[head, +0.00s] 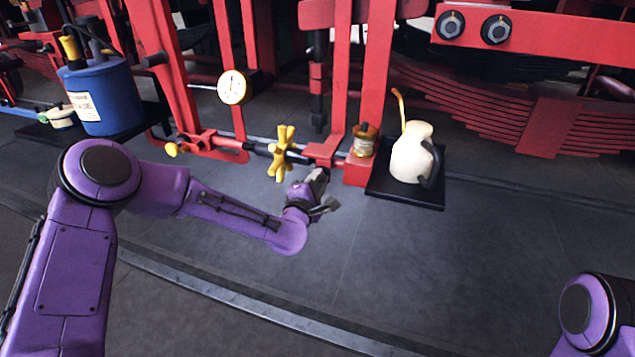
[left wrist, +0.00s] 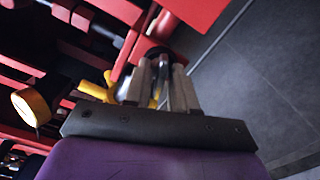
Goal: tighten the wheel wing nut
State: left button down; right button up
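The yellow star-shaped wheel wing nut (head: 282,153) sits on a dark horizontal shaft in the red frame. In the left wrist view, yellow arms that look like the same wing nut (left wrist: 98,91) show left of and behind the fingers. My left gripper (head: 322,191) is just right of the wing nut and a little lower, apart from it in the head view. Its grey fingers (left wrist: 165,88) are spread, and I see nothing clearly held between them. My right gripper is out of view; only part of my purple right arm shows at the lower right.
A white oil can (head: 410,152) stands on a black tray (head: 406,197) right of my left gripper. A brass-topped oil cup (head: 364,140) is fixed beside it. A round gauge (head: 234,87) and blue canister (head: 100,97) are to the left. The front floor is clear.

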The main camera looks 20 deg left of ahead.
pick_arm(q)
jog(key=m, duration=1.5)
jog(key=shift+m+b, duration=0.3)
jog(key=shift+m, duration=0.1)
jog(key=m, duration=0.5)
dwell(1.3)
jog(key=c, duration=1.2)
grip_release()
jog(key=shift+c, duration=0.2)
jog(key=s+b, duration=0.1)
jog(key=s, duration=0.9)
jog(key=shift+s+a, duration=0.15)
jog(key=shift+s, duration=0.15)
